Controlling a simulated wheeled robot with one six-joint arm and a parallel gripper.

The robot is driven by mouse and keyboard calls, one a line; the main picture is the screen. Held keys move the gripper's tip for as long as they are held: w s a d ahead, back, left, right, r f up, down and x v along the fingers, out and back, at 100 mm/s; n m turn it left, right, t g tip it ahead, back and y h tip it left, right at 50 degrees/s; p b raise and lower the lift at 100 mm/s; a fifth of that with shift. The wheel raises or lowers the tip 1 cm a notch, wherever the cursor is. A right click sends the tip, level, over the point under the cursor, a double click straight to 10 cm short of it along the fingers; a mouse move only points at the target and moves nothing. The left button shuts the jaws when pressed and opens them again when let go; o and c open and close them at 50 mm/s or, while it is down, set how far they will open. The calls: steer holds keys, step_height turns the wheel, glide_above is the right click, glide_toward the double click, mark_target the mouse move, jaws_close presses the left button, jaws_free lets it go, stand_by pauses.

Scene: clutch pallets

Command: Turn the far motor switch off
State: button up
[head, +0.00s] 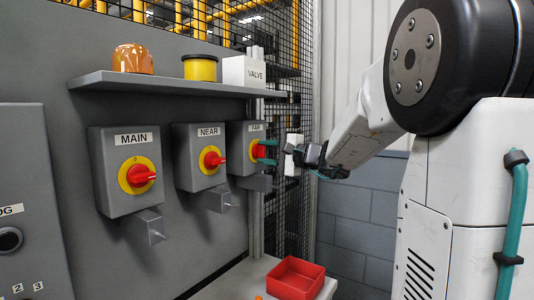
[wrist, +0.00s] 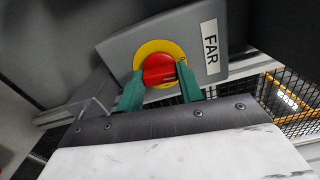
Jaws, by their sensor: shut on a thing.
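The far motor switch is a grey box (head: 237,141) labelled FAR, at the right end of the row of switch boxes. It has a yellow ring and a red knob (wrist: 159,69). In the wrist view the box is tilted, with the FAR label on the right. My gripper (head: 270,151) reaches it from the right, and its green fingers (wrist: 160,88) stand on either side of the red knob, shut on it. In the head view the knob is partly hidden by the fingers. The exact angle of the knob is hard to read.
The NEAR switch (head: 200,157) and MAIN switch (head: 127,171) stand to the left. A mesh fence (head: 285,100) is close behind. A red tray (head: 295,279) sits below.

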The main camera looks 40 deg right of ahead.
steer(key=shift+r+n, duration=0.1)
steer(key=shift+n, duration=0.5)
steer(key=o, duration=1)
steer(key=shift+w+a, duration=0.1)
steer(key=v, duration=0.8)
